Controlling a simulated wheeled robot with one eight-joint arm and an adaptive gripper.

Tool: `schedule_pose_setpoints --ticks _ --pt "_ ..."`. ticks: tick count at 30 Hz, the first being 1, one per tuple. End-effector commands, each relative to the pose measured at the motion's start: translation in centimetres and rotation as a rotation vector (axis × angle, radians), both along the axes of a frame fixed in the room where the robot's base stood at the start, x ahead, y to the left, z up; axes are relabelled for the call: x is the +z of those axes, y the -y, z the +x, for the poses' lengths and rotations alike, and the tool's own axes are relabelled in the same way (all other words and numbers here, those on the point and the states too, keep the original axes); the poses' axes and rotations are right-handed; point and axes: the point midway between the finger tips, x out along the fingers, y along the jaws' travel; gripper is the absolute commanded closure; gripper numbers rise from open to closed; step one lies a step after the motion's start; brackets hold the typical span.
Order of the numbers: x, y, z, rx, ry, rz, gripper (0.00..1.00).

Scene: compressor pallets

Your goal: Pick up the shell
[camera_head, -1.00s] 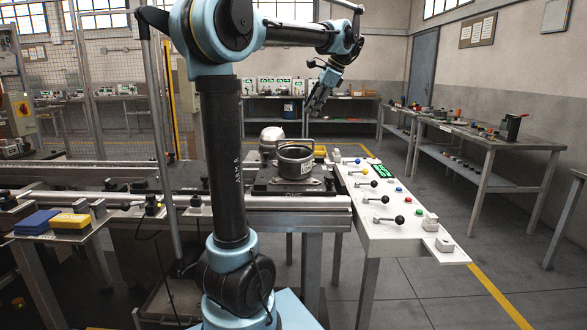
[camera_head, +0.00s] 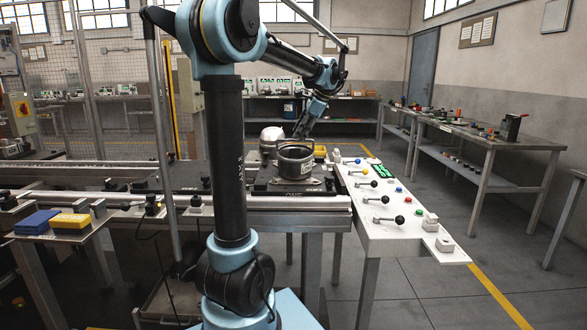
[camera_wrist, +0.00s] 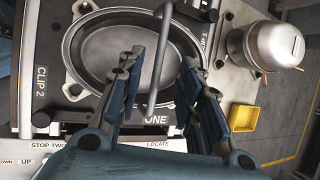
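The shell (camera_head: 295,161) is a dark grey, open-topped oval pot with a pale label on its side. It sits on a black plate marked ONE (camera_head: 292,189). In the wrist view I look down into the shell (camera_wrist: 104,50), and a grey bar (camera_wrist: 157,65) crosses above its opening. My gripper (camera_wrist: 162,62) is open, its two blue and black fingers apart with the bar between them in the picture. I cannot tell whether they touch it. In the head view my gripper (camera_head: 302,130) is just above the shell.
A silver domed part (camera_head: 271,136) stands behind the shell; it also shows in the wrist view (camera_wrist: 275,45). A yellow bin (camera_head: 320,151) is close by. A white control panel (camera_head: 400,208) with knobs and buttons is at the right. Open floor lies beyond it.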

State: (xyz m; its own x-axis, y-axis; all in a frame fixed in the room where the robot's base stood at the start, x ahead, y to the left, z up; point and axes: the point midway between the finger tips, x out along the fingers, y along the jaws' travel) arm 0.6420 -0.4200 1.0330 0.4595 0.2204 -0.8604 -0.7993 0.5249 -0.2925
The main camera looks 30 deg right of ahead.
Motion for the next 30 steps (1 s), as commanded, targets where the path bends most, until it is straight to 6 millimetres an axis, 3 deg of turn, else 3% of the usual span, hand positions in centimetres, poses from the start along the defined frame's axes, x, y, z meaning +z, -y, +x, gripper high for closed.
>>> schedule_pose_setpoints --ticks 12,22,26,30 --pt "-4.0 -1.2 2.1 0.001 0.000 0.000 0.67" --pt "-4.4 -1.4 2.4 0.000 0.000 0.000 0.67" --pt "-4.4 -1.4 2.3 0.000 0.000 0.000 0.96" --pt "-4.4 -1.4 2.3 0.000 0.000 0.000 1.00"
